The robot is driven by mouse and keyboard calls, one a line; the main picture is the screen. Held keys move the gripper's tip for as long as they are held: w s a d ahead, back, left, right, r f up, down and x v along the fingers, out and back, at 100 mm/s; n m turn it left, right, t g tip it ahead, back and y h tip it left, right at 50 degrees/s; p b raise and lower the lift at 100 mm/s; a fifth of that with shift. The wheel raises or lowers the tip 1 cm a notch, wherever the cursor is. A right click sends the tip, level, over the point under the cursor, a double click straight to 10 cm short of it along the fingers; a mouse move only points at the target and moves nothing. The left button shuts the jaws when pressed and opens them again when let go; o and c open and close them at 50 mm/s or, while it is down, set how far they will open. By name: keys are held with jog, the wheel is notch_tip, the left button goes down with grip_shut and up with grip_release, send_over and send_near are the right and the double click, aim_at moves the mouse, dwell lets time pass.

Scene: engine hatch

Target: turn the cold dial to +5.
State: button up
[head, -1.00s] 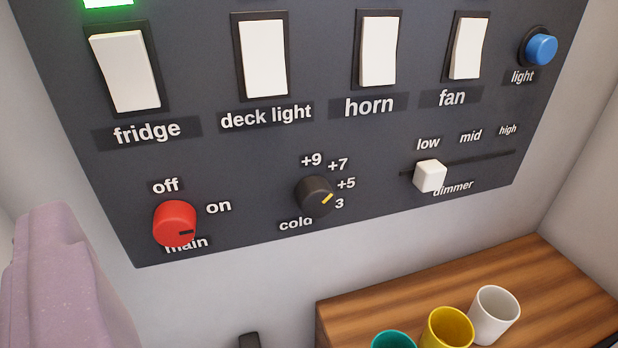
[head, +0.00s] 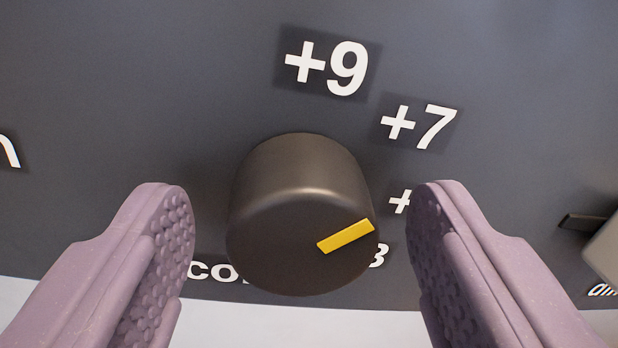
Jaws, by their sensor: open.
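The cold dial (head: 290,230) is a dark round knob with a yellow pointer mark (head: 346,236) on its face. It stands out from the dark panel at the middle of the view. The pointer aims to the right and slightly up, toward the +5 label (head: 399,201), which my right finger partly covers. The +9 (head: 327,66) and +7 (head: 418,124) labels show above and to the upper right. The 3 label (head: 379,256) and the "cold" label (head: 212,271) are partly hidden by the knob. My gripper (head: 299,235) is open, one finger on each side of the knob, with gaps on both sides.
The dimmer slider (head: 603,250) shows at the right edge, with its dark slot beside it. Part of a label shows at the far left. The panel around the dial is flat, and its lower edge meets a pale wall (head: 300,328).

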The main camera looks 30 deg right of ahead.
jog(key=shift+w, duration=0.1)
jog(key=c, duration=1)
jog(key=shift+c, duration=0.2)
jog(key=m+b, duration=0.2)
jog(key=m, duration=0.2)
jog(key=shift+d+m, duration=0.1)
jog(key=shift+m, duration=0.2)
jog(key=shift+m+b, duration=0.95)
jog(key=shift+m, duration=0.95)
jog(key=o, duration=1)
